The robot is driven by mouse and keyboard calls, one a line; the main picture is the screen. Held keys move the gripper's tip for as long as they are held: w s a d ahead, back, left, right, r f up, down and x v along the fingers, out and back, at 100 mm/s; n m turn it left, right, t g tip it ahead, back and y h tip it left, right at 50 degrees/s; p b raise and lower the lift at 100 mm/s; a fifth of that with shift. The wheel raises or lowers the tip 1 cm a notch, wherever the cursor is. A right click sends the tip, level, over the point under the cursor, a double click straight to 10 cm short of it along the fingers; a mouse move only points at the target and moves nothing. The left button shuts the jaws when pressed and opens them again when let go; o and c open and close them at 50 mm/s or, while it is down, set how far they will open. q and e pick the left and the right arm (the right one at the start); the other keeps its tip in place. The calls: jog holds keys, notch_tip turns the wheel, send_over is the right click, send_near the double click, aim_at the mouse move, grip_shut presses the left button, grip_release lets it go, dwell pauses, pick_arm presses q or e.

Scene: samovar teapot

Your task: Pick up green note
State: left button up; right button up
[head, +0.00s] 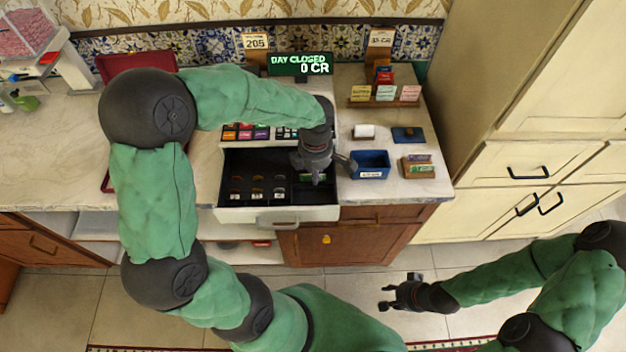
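A small green note (305,179) lies in the right part of the open black cash drawer (250,165), partly hidden by my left gripper. My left gripper (331,173) reaches down over the drawer's right side. Its fingers look spread, one above the note and one toward the drawer's right edge. Contact with the note cannot be made out. My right gripper (384,297) is open and empty over the floor in front of the counter.
A blue bin (370,165) and a wooden holder with coloured cards (418,168) stand right of the drawer. A lit sign (300,65) reads "DAY CLOSED 0 CR". A card rack (385,95) is behind. Coins lie in the drawer's left part. The floor near my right gripper is clear.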

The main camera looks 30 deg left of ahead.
pick_arm(q)
jog(key=shift+f, duration=0.1)
grip_shut()
jog(key=shift+r, duration=0.5)
notch_tip(320, 180, up, 2)
jog(key=shift+r+p, duration=0.1)
jog(key=shift+p, duration=0.45)
jog(key=s+d+r+p, duration=0.2)
jog(key=s+r+p, duration=0.2)
jog(key=s+r, duration=0.2)
jog(key=s+d+r+p, duration=0.3)
jog(key=s+r+p, duration=0.1)
jog(key=s+r, duration=0.3)
jog(key=shift+r, duration=0.95)
